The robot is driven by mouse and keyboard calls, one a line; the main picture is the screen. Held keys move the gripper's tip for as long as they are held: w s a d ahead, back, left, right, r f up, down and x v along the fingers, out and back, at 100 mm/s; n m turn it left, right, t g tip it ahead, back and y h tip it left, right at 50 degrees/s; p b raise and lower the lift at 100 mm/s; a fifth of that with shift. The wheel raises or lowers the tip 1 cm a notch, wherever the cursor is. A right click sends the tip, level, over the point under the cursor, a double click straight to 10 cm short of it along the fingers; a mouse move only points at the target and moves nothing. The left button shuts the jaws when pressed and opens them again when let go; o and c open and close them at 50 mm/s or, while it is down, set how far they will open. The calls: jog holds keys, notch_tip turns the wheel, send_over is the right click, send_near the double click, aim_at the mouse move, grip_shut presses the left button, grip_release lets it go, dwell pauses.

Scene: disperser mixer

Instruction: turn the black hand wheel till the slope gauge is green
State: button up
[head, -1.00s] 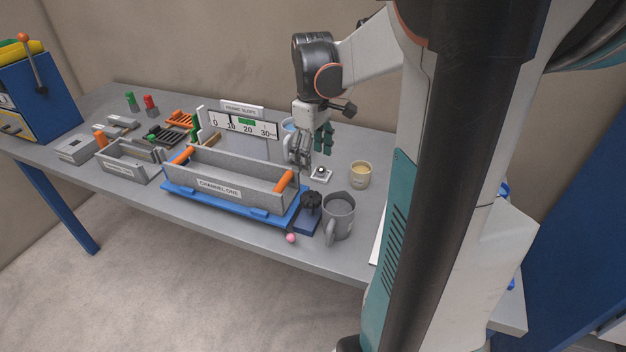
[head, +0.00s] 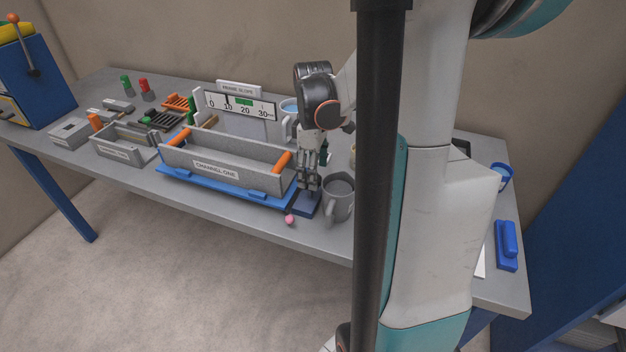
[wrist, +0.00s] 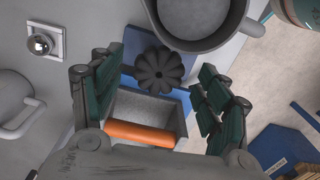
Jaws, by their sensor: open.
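The black hand wheel (wrist: 158,70) is a lobed knob on a blue base plate (wrist: 138,42); in the head view my gripper hides it. My gripper (wrist: 157,68) is open, its green-padded fingers on either side of the wheel, apart from it in the picture. In the head view my gripper (head: 308,186) points down at the right end of the channel. The slope gauge (head: 240,104) stands behind the grey channel (head: 212,172), with a scale from 0 to 30 and a green band near 20. A thin dark mark shows near 0; I cannot tell if it is the pointer.
A grey mug (head: 339,198) stands close to the right of my gripper. The channel with orange handles (head: 283,161) sits on a blue frame (head: 225,187). A pink ball (head: 290,219) is at the table's front edge. A small metal knob (wrist: 40,44) sits on a white plate.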

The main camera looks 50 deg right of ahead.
jog(key=shift+f, duration=1)
jog(key=c, duration=1.1)
jog(key=shift+o, duration=0.2)
jog(key=shift+a+m, duration=0.15)
jog(key=shift+m, duration=2.25)
jog(key=o, duration=1.1)
jog(key=shift+c, duration=0.2)
jog(key=shift+r, duration=0.1)
